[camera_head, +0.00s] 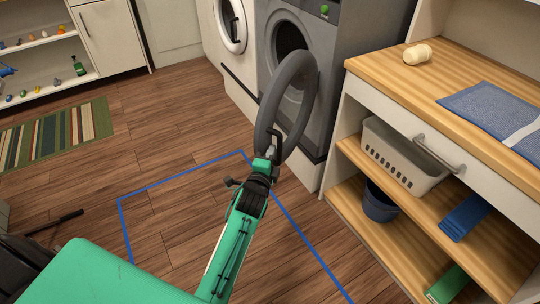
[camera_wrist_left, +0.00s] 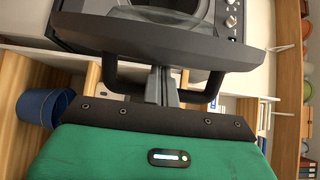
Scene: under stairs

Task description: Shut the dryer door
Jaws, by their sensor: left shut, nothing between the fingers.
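The grey dryer (camera_head: 325,62) stands at the upper middle in the head view, its dark drum opening showing. Its round grey door (camera_head: 308,112) stands open, swung out towards me and seen nearly edge-on as a tall ring. My left gripper (camera_head: 270,152) is shut and empty at the lower part of the door's rim. In the left wrist view the door (camera_wrist_left: 160,35) spans the top, right in front of my left gripper (camera_wrist_left: 162,88). I cannot tell whether the fingers touch it. My right gripper is in neither view.
A white washer (camera_head: 232,25) stands left of the dryer. At right is a wooden counter (camera_head: 425,78) with a drawer, a grey basket (camera_head: 400,160) and a blue bucket (camera_head: 379,203) on its shelves.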

